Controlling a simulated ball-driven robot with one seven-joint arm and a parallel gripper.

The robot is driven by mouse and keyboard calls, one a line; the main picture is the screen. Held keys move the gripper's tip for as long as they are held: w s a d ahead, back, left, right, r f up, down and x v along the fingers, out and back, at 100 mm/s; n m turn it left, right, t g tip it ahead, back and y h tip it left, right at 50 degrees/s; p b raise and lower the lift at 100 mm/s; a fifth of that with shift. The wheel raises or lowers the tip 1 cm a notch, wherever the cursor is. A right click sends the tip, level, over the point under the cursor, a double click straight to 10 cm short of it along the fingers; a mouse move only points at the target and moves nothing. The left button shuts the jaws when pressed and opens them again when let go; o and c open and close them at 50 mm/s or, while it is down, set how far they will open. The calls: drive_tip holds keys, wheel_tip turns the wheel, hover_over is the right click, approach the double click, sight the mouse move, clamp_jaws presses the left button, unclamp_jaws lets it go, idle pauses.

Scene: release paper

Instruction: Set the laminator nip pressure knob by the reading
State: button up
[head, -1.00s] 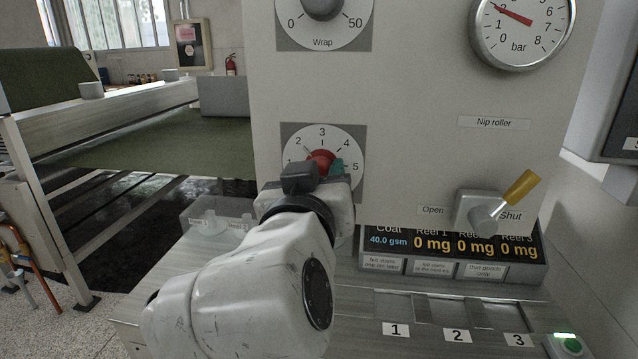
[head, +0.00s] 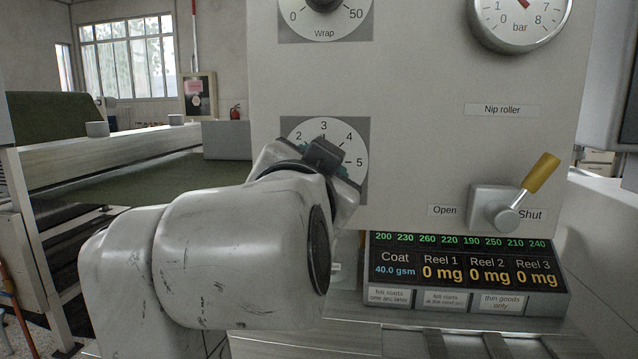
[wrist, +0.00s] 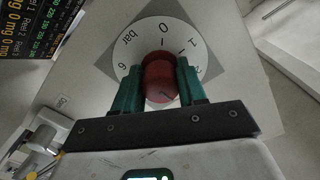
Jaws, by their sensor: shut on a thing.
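The red knob (wrist: 158,74) sits at the centre of a white dial (wrist: 120,54) marked 0, 1, 6 and bar in the wrist view. My gripper (wrist: 160,88) has its green fingers on both sides of the knob, shut on it. In the head view my gripper (head: 328,166) and arm cover the knob and the lower left of the dial (head: 350,140); 2, 3, 4 and 5 show. I cannot tell the knob's exact setting. The pressure gauge (head: 520,38) at upper right is cut off by the frame's top, with only its red needle's base showing.
A yellow-handled lever (head: 540,172) between Open and Shut labels stands right of my arm. Below it, a display (head: 468,262) reads Coat 40.0 gsm and 0 mg for three reels, with a green number row above. A Wrap dial (head: 350,18) is above the knob.

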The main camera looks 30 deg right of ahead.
drive_tip(key=shift+f+m, duration=0.15)
drive_tip(key=shift+m, duration=0.15)
drive_tip(key=o, duration=1)
drive_tip(key=shift+o, duration=0.2)
drive_tip(key=b+v, duration=0.1)
drive_tip(key=v, duration=0.9)
drive_tip(key=shift+s+a, duration=0.25)
drive_tip(key=shift+s, duration=0.05)
